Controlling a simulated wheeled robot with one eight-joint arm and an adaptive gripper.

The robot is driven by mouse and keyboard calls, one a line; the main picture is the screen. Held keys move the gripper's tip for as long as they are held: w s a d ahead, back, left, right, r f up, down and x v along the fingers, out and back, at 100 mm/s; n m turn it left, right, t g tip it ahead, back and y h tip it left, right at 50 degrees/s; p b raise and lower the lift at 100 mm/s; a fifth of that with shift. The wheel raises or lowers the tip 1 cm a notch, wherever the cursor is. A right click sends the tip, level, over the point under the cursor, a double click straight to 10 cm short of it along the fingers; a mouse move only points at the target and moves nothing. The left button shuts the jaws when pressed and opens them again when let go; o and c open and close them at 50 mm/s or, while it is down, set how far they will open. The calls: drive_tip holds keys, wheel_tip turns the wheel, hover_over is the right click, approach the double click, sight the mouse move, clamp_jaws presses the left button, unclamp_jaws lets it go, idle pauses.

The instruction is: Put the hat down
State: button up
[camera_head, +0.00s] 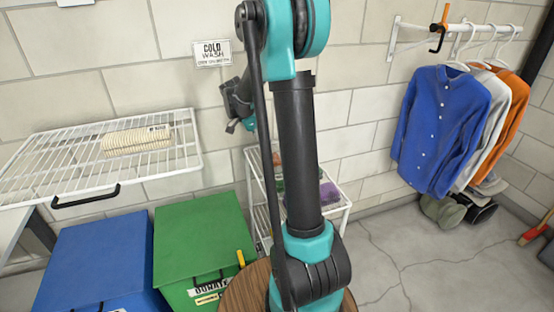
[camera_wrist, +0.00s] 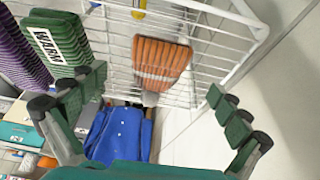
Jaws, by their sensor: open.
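My gripper (camera_wrist: 157,86) is open in the wrist view, its two dark green fingers spread wide with nothing held between them. A ribbed orange item with a pale band (camera_wrist: 163,60) lies on white wire shelving (camera_wrist: 200,25) beyond the fingers; I cannot tell whether it is a hat. In the head view, my gripper (camera_head: 240,120) is partly hidden behind the arm, near the wall. Several caps sit at the floor below the hanging shirts, among them an olive one (camera_head: 443,211) and a dark one (camera_head: 481,213). No hat is in my gripper.
A white wire shelf (camera_head: 60,150) at left holds a cream folded stack (camera_head: 137,139). Blue (camera_head: 95,262) and green (camera_head: 203,245) bins stand below. A small wire rack (camera_head: 335,190) stands behind the arm. Shirts (camera_head: 440,128) hang from a wall rail at right.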

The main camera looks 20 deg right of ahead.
sight(269, 157)
drive_tip(key=shift+x, duration=3.15)
drive_tip(key=c, duration=1.3)
drive_tip(key=shift+r, duration=0.15)
